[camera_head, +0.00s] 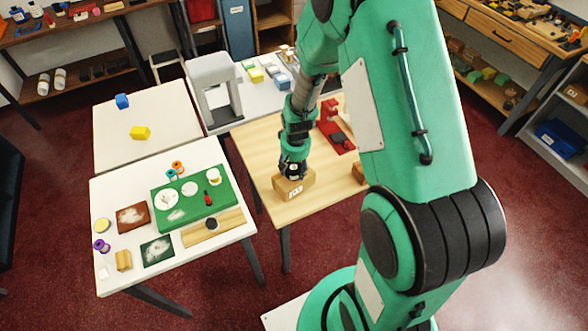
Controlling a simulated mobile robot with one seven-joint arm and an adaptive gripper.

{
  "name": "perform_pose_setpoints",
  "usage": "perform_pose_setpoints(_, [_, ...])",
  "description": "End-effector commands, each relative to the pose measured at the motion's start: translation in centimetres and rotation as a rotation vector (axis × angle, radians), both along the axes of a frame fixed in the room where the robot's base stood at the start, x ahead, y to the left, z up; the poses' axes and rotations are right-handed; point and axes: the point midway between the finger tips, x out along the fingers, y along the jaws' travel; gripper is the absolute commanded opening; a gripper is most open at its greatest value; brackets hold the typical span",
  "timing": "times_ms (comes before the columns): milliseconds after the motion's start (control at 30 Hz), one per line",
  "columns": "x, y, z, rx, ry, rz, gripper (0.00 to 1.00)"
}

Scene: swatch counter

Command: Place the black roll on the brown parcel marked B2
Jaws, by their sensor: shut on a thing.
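My gripper (293,172) points down at the near left part of the wooden table, right over a brown parcel (291,188). It is shut on a small dark thing, which looks like the black roll; the dark fingers and the roll are hard to tell apart at this size. The parcel has a white label on its front side, too small to read for certain. I cannot tell whether the roll touches the parcel's top. A second brown parcel (359,173) shows partly at the right, mostly hidden behind my arm.
At the left, a white table holds a green mat (171,211), a wooden strip (228,225), spools and swatches. A grey frame-shaped stand (213,90) rises behind. My arm hides much of the right side.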

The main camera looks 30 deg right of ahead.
Motion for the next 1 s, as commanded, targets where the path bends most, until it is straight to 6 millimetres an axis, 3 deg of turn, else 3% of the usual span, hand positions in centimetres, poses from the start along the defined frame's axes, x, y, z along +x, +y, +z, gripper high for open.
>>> perform_pose_setpoints(500, [0.05, -0.01, -1.00, 0.000, -0.001, 0.000, 0.27])
perform_pose_setpoints(533, [0.04, -0.01, -1.02, 0.000, -0.001, 0.000, 0.56])
perform_pose_setpoints(633, [0.04, -0.01, -0.96, 0.000, -0.001, 0.000, 0.73])
perform_pose_setpoints(1000, [0.06, -0.01, -0.81, 0.000, -0.001, 0.000, 0.73])
